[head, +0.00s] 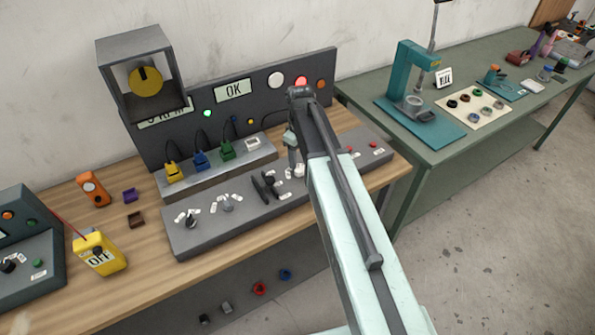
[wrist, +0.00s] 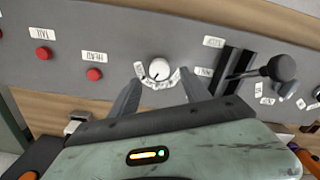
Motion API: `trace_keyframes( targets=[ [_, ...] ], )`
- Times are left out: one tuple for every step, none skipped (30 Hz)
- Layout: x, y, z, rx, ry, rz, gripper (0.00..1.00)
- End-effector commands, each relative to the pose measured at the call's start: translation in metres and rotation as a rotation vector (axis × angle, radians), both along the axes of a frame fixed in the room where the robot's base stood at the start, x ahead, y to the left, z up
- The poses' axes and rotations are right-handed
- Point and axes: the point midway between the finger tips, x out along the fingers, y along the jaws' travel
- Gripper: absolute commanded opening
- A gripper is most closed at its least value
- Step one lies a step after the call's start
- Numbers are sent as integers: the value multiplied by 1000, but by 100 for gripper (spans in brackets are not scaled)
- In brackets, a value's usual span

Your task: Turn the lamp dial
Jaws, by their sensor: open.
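A white round dial (wrist: 159,69) with an arc of small white labels sits on the grey sloping control panel (wrist: 110,55). I cannot read which dial is the lamp's. My gripper (wrist: 160,82) is open, its two dark fingertips to the left and right of this dial and slightly short of it. I cannot tell whether they touch the panel. In the head view my gripper (head: 294,155) points down over the panel, and the white dial (head: 299,170) shows just beside it, partly hidden. Two other knobs, one dark (head: 191,220) and one grey (head: 227,205), stand farther left.
A black lever (wrist: 272,70) rises close to the right of my gripper in the wrist view. Red buttons (wrist: 94,74) lie to the left.

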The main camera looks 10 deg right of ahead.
Motion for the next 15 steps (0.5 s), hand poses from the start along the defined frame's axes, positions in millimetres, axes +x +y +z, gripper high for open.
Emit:
trace_keyframes(
  targets=[
    [0,0,-18,0,0,0,55],
    [0,0,-24,0,0,-1,55],
    [0,0,-31,0,0,-1,55],
    [0,0,-37,0,0,-1,55],
    [0,0,-42,0,0,-1,55],
    [0,0,-48,0,0,-1,55],
    [0,0,-51,0,0,-1,55],
    [0,0,-54,0,0,-1,55],
    [0,0,-56,0,0,-2,55],
    [0,0,-57,0,0,-2,55],
    [0,0,-57,0,0,-2,55],
    [0,-1,-57,0,0,-2,55],
    [0,-1,-56,0,0,-2,55],
    [0,-1,-55,0,0,-2,55],
    [0,-1,-55,0,0,-2,55]
  ],
)
